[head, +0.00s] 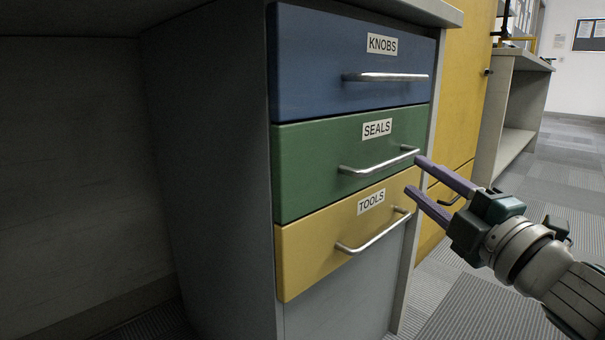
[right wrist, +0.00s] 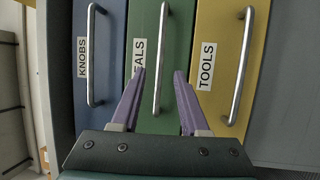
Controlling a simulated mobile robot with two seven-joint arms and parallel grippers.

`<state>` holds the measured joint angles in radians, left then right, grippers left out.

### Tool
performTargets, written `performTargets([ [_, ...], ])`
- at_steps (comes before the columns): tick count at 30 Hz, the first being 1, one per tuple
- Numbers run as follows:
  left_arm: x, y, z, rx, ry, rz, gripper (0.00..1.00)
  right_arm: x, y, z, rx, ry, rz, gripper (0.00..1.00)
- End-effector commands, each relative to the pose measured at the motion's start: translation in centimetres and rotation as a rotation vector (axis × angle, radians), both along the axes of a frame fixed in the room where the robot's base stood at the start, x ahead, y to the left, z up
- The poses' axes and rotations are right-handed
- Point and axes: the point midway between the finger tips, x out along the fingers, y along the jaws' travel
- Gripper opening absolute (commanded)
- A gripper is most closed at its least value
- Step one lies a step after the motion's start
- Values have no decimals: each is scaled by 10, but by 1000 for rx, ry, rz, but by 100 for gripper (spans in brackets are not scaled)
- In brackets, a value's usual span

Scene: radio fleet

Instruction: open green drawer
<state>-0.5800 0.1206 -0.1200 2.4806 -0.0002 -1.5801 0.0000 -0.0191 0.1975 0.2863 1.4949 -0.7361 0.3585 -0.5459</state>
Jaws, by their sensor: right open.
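The green drawer (head: 315,170), labelled SEALS, sits between a blue drawer above and a yellow drawer below, and its front looks flush with the blue one. Its silver bar handle (head: 378,164) runs across its front. My right gripper (head: 418,176) is open, with purple fingers pointing at the right end of this handle. In the right wrist view the green drawer (right wrist: 178,60) is in the middle, and its handle (right wrist: 161,60) lies between the two open fingertips (right wrist: 160,72), seemingly ahead of them. I see no contact. My left gripper is not in view.
The blue KNOBS drawer (head: 320,65) and the yellow TOOLS drawer (head: 318,248) have similar bar handles close to the green one. A yellow cabinet (head: 464,90) stands to the right. Carpeted floor (head: 570,170) is open farther right.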

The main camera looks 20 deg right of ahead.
Motion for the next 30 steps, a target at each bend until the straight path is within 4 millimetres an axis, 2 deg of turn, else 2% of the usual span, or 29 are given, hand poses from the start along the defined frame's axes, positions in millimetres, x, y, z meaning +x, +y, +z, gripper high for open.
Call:
performTargets([
  [3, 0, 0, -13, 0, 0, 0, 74, 24, 0, 1, -3, -3, 0, 45],
  [9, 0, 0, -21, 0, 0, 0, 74, 49, 0, 7, 0, -1, 0, 45],
  [20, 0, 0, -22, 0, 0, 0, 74, 55, -1, 9, 0, 1, -2, 45],
  [30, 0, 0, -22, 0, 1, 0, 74, 54, -1, 9, 1, 1, -1, 8],
])
